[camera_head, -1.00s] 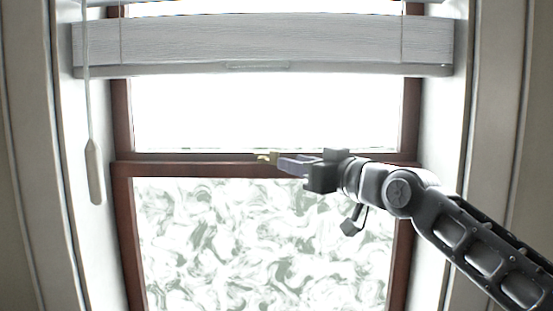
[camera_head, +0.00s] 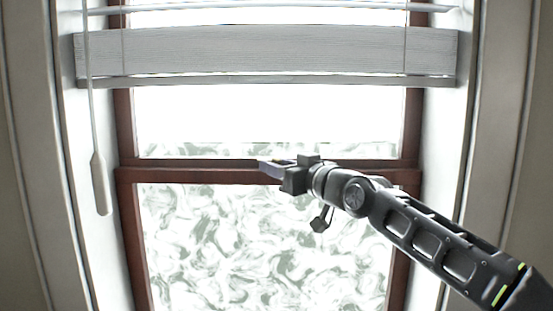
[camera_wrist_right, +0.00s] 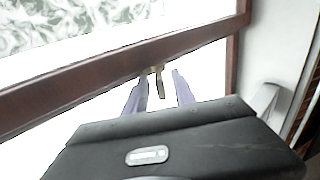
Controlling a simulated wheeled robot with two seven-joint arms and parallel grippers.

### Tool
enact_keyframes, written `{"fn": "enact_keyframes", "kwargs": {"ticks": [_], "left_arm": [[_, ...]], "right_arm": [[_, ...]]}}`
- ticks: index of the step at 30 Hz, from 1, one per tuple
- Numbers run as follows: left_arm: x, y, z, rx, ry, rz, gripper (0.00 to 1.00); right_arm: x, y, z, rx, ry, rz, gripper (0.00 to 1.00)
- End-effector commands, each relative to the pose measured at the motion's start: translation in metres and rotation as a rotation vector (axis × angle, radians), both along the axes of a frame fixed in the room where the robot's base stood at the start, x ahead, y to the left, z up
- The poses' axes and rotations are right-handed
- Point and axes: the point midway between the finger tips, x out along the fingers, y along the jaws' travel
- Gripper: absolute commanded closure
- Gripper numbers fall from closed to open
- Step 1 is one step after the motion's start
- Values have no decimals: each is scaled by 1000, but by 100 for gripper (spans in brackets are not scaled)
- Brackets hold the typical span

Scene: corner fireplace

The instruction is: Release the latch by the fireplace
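The latch (camera_wrist_right: 159,82) is a small brass-coloured piece on the dark reddish-brown window rail (camera_wrist_right: 100,72) in the right wrist view. My right gripper (camera_wrist_right: 160,90) is open, with its two pale purple fingers apart and the latch appearing between their tips. Whether either finger touches it I cannot tell. In the head view my right gripper (camera_head: 270,168) points left along the middle rail (camera_head: 190,175), and the latch is hidden there behind the fingers. My left gripper is in neither view.
A grey slatted blind (camera_head: 260,52) hangs across the top of the window, with its wand (camera_head: 101,185) at the left. A patterned lower pane (camera_head: 240,245) lies below the rail. White window reveals (camera_head: 445,150) stand at both sides.

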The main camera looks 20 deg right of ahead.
Motion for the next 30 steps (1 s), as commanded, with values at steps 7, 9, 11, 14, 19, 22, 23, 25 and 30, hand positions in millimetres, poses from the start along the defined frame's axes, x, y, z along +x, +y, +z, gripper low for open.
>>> {"fn": "enact_keyframes", "kwargs": {"ticks": [7, 9, 11, 14, 19, 22, 23, 25, 30], "left_arm": [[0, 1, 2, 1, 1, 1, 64], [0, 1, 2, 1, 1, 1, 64], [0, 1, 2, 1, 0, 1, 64], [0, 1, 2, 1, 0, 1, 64], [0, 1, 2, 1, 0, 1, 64], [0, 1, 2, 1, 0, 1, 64], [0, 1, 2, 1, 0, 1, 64], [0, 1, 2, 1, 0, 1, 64], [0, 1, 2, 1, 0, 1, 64]], "right_arm": [[4, 1, 0, -2, -1, -1, 68], [4, 1, 0, -1, -1, -1, 68], [4, 1, 0, -1, -1, -1, 68], [4, 1, 0, -1, -1, -1, 75], [4, 1, 0, -1, 0, 0, 89], [4, 1, 0, -1, 0, 0, 97], [4, 1, 0, -1, 0, 0, 99], [4, 1, 0, -1, 0, 0, 100], [4, 1, 0, -1, 0, 0, 100]]}}
